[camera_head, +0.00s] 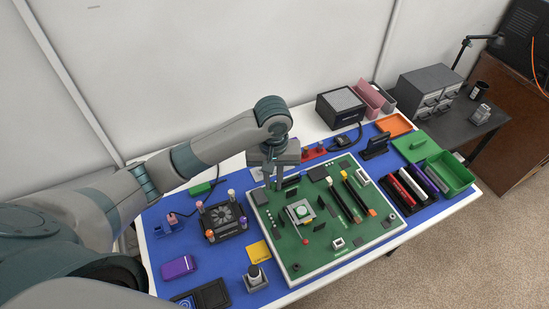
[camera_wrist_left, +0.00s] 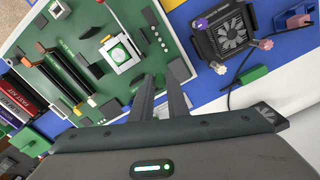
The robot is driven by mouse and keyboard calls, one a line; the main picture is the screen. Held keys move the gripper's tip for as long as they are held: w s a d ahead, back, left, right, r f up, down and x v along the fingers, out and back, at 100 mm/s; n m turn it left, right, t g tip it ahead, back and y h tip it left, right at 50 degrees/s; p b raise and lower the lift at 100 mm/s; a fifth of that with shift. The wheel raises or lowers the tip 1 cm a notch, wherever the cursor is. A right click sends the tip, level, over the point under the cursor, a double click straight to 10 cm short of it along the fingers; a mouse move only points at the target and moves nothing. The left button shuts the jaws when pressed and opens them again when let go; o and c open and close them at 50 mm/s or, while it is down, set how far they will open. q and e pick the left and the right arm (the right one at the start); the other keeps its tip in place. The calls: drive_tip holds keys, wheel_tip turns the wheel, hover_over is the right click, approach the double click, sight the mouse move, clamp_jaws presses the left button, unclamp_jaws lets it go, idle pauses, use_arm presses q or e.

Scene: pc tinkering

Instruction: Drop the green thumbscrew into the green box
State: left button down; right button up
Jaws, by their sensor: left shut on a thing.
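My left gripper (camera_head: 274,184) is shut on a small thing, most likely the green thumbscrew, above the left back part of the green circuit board. The thumbscrew itself cannot be made out between the fingers, which show against the green board in the left wrist view (camera_wrist_left: 161,80). No other green thumbscrew is visible. The open green box (camera_head: 449,173) stands at the right end of the table in the head view, well to the right of the gripper. My right gripper is not in view.
A fan (camera_head: 223,215) with several coloured thumbscrews at its corners lies left of the board (camera_head: 344,252). Between board and box lies a rack of coloured sticks (camera_head: 408,188). A black stand (camera_head: 376,145) and an orange tray (camera_head: 394,125) are behind.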

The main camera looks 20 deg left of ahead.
use_arm(q)
drive_tip(key=s+f+m+b, duration=0.2)
drive_tip(key=s+m, duration=0.3)
drive_tip(key=s, duration=0.4)
drive_tip(key=shift+s+f, duration=0.35)
drive_tip(key=shift+w+d, duration=0.1)
drive_tip(key=shift+d, duration=0.05)
